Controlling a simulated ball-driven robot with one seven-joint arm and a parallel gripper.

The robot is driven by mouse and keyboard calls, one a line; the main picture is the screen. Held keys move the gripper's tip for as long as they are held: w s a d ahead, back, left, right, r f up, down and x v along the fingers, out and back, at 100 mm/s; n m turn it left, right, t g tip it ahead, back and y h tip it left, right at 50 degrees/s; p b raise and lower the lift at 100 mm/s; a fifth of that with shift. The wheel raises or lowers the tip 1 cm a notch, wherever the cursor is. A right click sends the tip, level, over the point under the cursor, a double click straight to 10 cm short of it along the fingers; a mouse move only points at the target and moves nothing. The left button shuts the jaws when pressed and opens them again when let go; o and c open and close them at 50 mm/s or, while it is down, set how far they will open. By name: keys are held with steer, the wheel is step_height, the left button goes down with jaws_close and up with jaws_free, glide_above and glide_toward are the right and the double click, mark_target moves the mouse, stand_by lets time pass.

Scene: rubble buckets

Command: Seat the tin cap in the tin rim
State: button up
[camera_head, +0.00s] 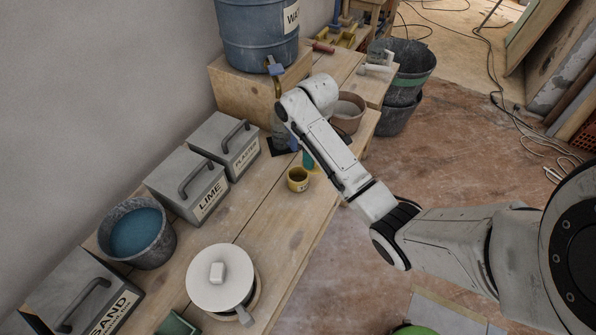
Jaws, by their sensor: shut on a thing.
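A small yellow tin (298,181) with a dark label stands upright on the bench, its round top rim facing up and its inside dark. My gripper (283,148) is low over the bench, behind and left of the yellow tin, partly hidden by my arm. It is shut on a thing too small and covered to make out. I cannot pick out the tin cap for certain. A teal piece (308,160) shows between my arm and the tin; I cannot tell whether it touches the gripper.
Boxes marked lime (190,190) and plaster (228,145) line the wall. A bucket of blue liquid (137,233) and a white-lidded pot (221,280) stand nearer. A brown pot (348,112) is beyond my arm. Bench planks between the tin and white-lidded pot are clear.

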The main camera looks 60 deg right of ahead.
steer(key=w, duration=0.5)
steer(key=shift+w+a+b, duration=0.15)
steer(key=shift+a+b, duration=0.15)
steer(key=shift+a, duration=0.05)
stand_by(0.3)
steer(key=shift+p, duration=0.65)
stand_by(0.6)
steer(key=shift+f, duration=0.25)
steer(key=shift+f+b, duration=0.5)
steer(key=shift+f, duration=0.8)
steer(key=shift+p, duration=0.65)
stand_by(0.4)
steer(key=shift+f, duration=0.2)
steer(key=shift+f+b, duration=0.75)
steer(key=shift+f, duration=0.55)
steer(key=shift+p, duration=0.55)
stand_by(0.4)
